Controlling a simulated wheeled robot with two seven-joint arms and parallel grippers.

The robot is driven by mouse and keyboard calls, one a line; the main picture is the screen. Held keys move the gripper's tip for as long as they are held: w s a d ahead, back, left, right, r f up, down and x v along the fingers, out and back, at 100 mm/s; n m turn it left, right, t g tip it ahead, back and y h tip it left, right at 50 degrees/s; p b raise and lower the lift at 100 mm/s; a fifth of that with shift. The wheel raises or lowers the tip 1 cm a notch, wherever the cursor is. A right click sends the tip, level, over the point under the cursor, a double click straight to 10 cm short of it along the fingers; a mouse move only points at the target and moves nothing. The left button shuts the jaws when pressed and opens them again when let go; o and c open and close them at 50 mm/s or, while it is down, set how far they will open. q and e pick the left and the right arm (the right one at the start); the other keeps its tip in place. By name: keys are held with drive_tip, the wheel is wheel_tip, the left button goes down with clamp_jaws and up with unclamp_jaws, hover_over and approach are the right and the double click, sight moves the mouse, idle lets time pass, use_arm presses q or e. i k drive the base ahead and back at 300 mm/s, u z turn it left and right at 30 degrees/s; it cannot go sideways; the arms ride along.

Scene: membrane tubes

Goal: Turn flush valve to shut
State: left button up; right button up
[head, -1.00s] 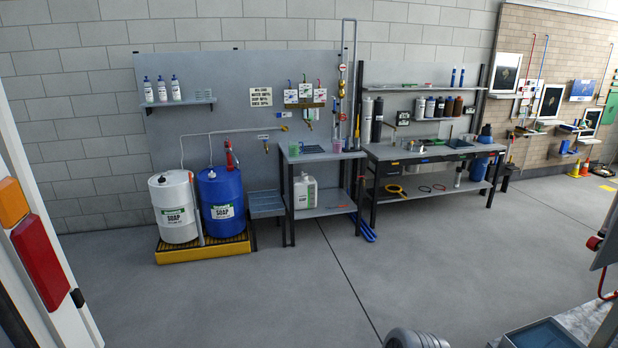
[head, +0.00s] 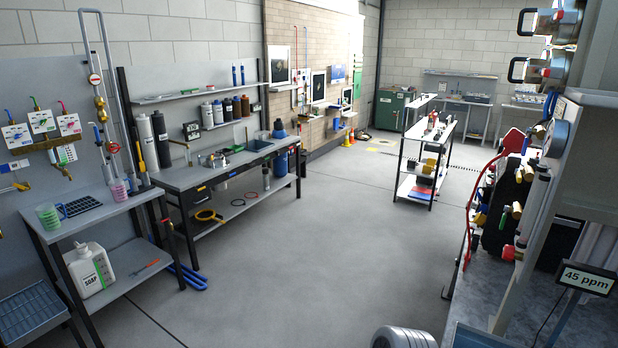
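No valve can be read as the flush valve from here. At the right edge a dark unit with pipes (head: 503,205) carries several small fittings, among them a red-handled one (head: 510,253) and a brass-coloured one (head: 516,211). A round gauge (head: 556,138) is beside it, seen edge-on. A small display (head: 587,279) in front reads 45 ppm. The unit is partly cut off and hidden by a grey frame, so handle positions are unclear.
A workbench (head: 215,172) and a side table with a soap jug (head: 90,270) line the left wall. A white shelf cart (head: 428,150) stands farther back. The grey floor (head: 330,255) between is clear. A grey counter (head: 510,315) lies at lower right.

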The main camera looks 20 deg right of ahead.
sight(518, 171)
drive_tip(key=z, duration=1.25)
drive_tip(key=i, duration=1.25)
drive_tip(key=z, duration=2.75)
drive_tip(key=k, duration=0.8)
drive_tip(key=u, duration=1.65)
